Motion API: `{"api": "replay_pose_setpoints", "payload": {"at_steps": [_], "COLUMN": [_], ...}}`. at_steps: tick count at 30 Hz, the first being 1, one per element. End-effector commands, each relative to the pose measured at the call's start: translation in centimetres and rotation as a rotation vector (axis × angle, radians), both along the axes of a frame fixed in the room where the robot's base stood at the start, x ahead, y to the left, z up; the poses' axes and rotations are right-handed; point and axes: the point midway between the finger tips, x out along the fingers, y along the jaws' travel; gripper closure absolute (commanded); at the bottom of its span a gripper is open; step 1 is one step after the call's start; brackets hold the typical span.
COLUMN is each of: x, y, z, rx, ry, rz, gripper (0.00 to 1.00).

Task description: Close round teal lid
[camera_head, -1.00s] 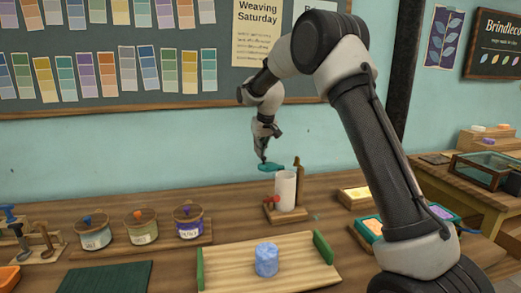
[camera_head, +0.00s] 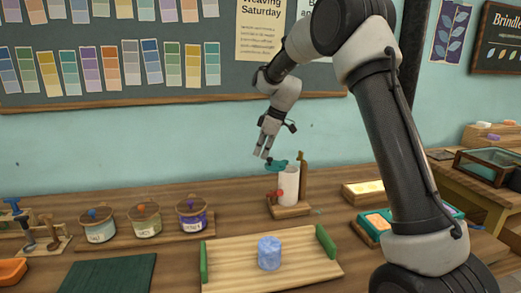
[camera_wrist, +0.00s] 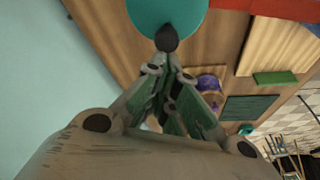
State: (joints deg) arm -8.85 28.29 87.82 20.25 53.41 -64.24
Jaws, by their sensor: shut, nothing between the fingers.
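The round teal lid (camera_head: 277,164) shows above and left of the top of a white upright cylinder (camera_head: 288,186). It does not appear to sit squarely on the cylinder. In the wrist view the lid is a large teal disc (camera_wrist: 166,12) at the top edge, partly cut off. My gripper (camera_head: 263,154) points down, just left of and above the lid. In the wrist view its fingers (camera_wrist: 167,40) meet at a dark tip that overlaps the lid's lower edge; I cannot tell whether they touch. The gripper is shut and empty.
The cylinder stands on a wooden base (camera_head: 290,209) with a wooden post (camera_head: 302,172) behind and a red knob in front. A wooden tray (camera_head: 225,265) holds a blue cylinder (camera_head: 269,253). Several lidded jars (camera_head: 145,221) stand left. The teal wall (camera_head: 130,145) is close behind.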

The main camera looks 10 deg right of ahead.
Motion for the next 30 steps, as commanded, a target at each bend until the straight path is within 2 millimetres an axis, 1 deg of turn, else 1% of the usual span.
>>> {"api": "replay_pose_setpoints", "payload": {"at_steps": [8,18,27,30], "x": [-2.3,-4.8,-6.2,-6.5], "y": [-0.8,-2.5,-4.1,-4.6], "z": [0.0,0.0,0.0,0.0], "rx": [0.001,0.001,0.001,0.000], "ry": [-0.001,0.000,0.000,-0.001], "rz": [0.261,0.581,0.815,0.852], "gripper": [1.00,1.00,1.00,1.00]}}
